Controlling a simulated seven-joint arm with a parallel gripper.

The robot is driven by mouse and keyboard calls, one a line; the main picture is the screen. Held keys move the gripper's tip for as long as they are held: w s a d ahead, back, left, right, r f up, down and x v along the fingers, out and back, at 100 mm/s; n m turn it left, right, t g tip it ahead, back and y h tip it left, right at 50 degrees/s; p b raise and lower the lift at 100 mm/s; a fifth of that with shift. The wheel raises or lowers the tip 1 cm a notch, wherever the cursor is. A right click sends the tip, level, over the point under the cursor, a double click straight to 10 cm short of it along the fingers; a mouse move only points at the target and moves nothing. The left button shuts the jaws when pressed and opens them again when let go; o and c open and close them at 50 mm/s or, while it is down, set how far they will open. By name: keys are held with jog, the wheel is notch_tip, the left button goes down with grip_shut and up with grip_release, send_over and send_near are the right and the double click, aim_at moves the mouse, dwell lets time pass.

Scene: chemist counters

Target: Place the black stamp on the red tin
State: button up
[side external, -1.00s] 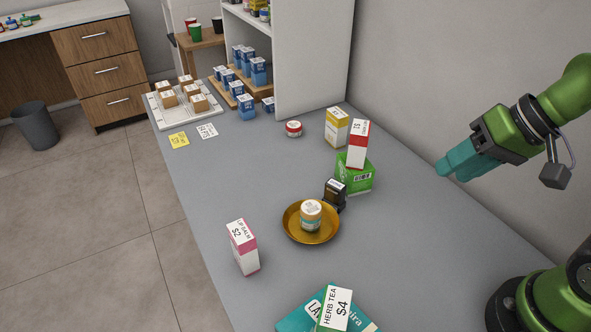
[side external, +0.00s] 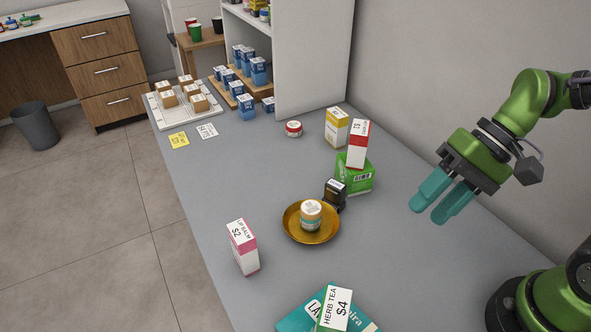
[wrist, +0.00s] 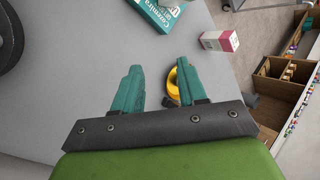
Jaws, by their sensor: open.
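The black stamp (side external: 335,194) stands on the grey counter, touching or very close to the far right rim of a gold dish. The small red tin (side external: 293,128) with a pale lid sits farther back on the counter, left of the yellow-and-white box. My gripper (side external: 430,212) is open and empty, above the counter to the right of the stamp. In the wrist view my gripper (wrist: 155,80) shows two teal fingers spread apart. A dark shape beside the right finger there may be the stamp; it is mostly hidden. The tin is not visible in that view.
A gold dish (side external: 290,231) holds a jar (side external: 311,214). A red-and-white box (side external: 357,143) stands on a green box (side external: 356,176) behind the stamp, near a yellow-and-white box (side external: 337,127). A lip balm box (side external: 243,247) stands at front left. Counter around the tin is mostly clear.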

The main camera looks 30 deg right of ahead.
jog(key=a+m+g+y, duration=0.2)
jog(key=a+g+y, duration=0.1)
jog(key=a+y, duration=0.25)
jog(key=m+t+y, duration=0.3)
jog(key=m+t, duration=1.2)
jog(key=m, duration=0.3)
send_over(344, 193)
jog(key=s+a, duration=0.4)
jog(key=a, duration=0.1)
notch_tip(344, 193, down, 6)
jog(key=d+f+m+t+h, duration=0.1)
jog(key=f+m+h, duration=0.1)
jog(key=w+d+f+m+t+h, duration=0.1)
jog(key=d+f+h, duration=0.1)
jog(key=w+d+f+m+t+h, duration=0.1)
jog(key=f+m+h, duration=0.1)
jog(key=shift+w+d+f+m+t+h, duration=0.1)
jog(key=shift+d+f+m+t+h, duration=0.05)
jog(key=shift+d+m+t+h, duration=0.2)
jog(key=f+h, duration=0.1)
jog(key=d+f+h, duration=0.1)
jog(key=f, duration=0.1)
jog(key=shift+s+d+m, duration=0.1)
jog(key=shift+s+m, duration=0.1)
jog(key=shift+m, duration=0.15)
jog(key=shift+f, duration=0.25)
jog(key=x, duration=0.7)
jog(key=shift+w+f, duration=0.1)
jog(key=shift+w, duration=0.05)
grip_shut()
